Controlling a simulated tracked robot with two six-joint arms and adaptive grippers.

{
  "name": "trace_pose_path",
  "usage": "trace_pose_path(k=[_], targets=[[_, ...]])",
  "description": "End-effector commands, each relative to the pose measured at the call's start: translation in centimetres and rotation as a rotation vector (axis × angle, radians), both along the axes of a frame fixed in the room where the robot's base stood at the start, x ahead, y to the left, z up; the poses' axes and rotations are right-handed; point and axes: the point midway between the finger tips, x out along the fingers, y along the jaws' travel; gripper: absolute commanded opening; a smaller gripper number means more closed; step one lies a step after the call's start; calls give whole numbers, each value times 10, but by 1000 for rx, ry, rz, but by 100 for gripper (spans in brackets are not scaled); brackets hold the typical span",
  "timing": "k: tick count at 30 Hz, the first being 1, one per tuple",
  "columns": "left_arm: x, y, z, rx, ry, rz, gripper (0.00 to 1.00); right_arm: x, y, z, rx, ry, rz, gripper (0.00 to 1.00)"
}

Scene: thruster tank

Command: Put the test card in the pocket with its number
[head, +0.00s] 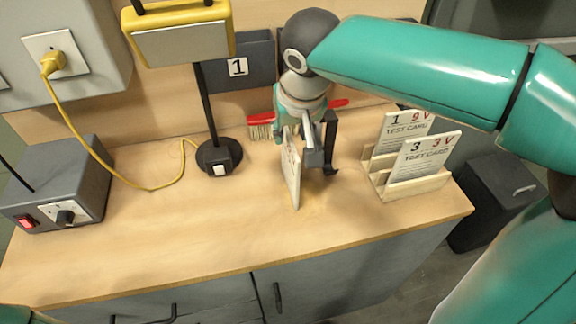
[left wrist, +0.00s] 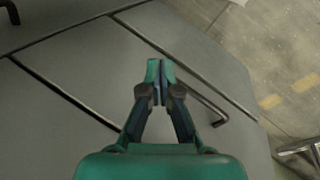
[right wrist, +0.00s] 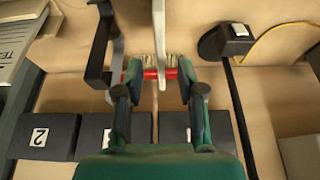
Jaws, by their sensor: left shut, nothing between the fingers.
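A white test card (head: 291,172) stands on edge on the bench, seen nearly edge-on; its number is not readable. My right gripper (head: 303,128) is over it, fingers apart. In the right wrist view the card (right wrist: 158,40) runs between the fingers (right wrist: 160,70), with gaps visible on both sides. A dark wall pocket marked 1 (head: 238,67) shows behind; a pocket marked 2 (right wrist: 39,137) shows in the right wrist view. Cards 1 (head: 407,125) and 3 (head: 424,155) stand in a wooden rack (head: 418,187). My left gripper (left wrist: 158,75) is shut and empty, over grey cabinet fronts.
A black and grey bracket (head: 330,140) stands close beside the right gripper. A red-handled brush (head: 262,124) lies behind. A yellow meter (head: 180,35) on a black stand (head: 217,157) and a grey power box (head: 60,188) are at left. The bench front is clear.

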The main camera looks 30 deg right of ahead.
Motion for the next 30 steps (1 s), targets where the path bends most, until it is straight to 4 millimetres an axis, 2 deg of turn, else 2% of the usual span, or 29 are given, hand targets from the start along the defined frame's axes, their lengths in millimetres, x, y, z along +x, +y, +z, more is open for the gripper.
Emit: trace_pose_path(k=[7, 16, 30], targets=[[0, 0, 0, 0, 0, 0, 0, 6, -1, -15, 0, 2, 0, 39], [0, 0, 1, 0, 0, 0, 0, 20, -4, -51, 0, 2, 1, 39], [0, 0, 0, 0, 0, 0, 0, 22, -4, -56, 1, 0, 2, 39]])
